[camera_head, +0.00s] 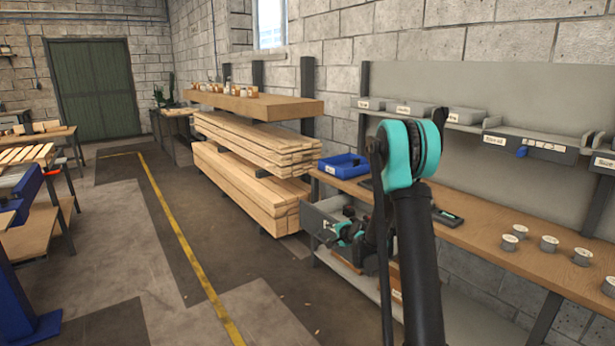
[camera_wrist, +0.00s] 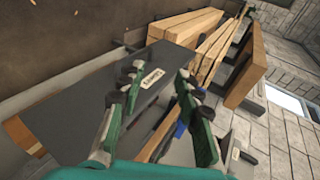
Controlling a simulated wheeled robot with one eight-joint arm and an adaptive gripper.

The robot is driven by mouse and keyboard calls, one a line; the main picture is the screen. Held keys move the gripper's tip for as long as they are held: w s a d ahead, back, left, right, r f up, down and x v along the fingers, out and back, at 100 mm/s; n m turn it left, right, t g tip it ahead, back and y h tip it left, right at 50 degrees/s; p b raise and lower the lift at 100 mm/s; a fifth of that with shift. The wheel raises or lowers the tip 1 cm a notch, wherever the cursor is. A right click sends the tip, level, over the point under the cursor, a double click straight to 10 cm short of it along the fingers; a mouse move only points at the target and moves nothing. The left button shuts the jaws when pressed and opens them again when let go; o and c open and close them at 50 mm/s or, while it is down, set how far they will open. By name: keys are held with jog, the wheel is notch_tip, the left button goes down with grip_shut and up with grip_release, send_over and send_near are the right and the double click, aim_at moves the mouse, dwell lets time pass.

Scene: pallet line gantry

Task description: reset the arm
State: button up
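My arm rises in the front of the head view, with a teal joint at its top.
Grey trays (camera_head: 530,143) sit on a shelf above. Stacked planks (camera_head: 250,178) stand beyond the bench. Open floor with a yellow line (camera_head: 190,258) lies to the left.

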jog(key=s+d+r+n+g+h, duration=0.1)
jog(key=s+r+n, duration=0.1)
jog(key=s, duration=0.5)
jog(key=s+d+r+n+g, duration=0.1)
jog(key=s+r+n+g, duration=0.15)
jog(key=s, duration=0.55)
jog(key=s+d+r+n+h, duration=0.1)
jog(key=s+d+n, duration=0.15)
jog(key=s, duration=0.45)
jog(key=s+d+f+n+g+h, duration=0.1)
jog(key=s+d+f+n, duration=0.1)
jog(key=s, duration=1)
jog(key=s+d+f+n+g+h, duration=0.1)
jog(key=s+d+f+n+g, duration=0.1)
jog(key=s, duration=0.9)
jog(key=shift+s+d+n+h, duration=0.4)
jog(key=shift+d+n, duration=0.2)
jog(key=shift+n, duration=0.2)
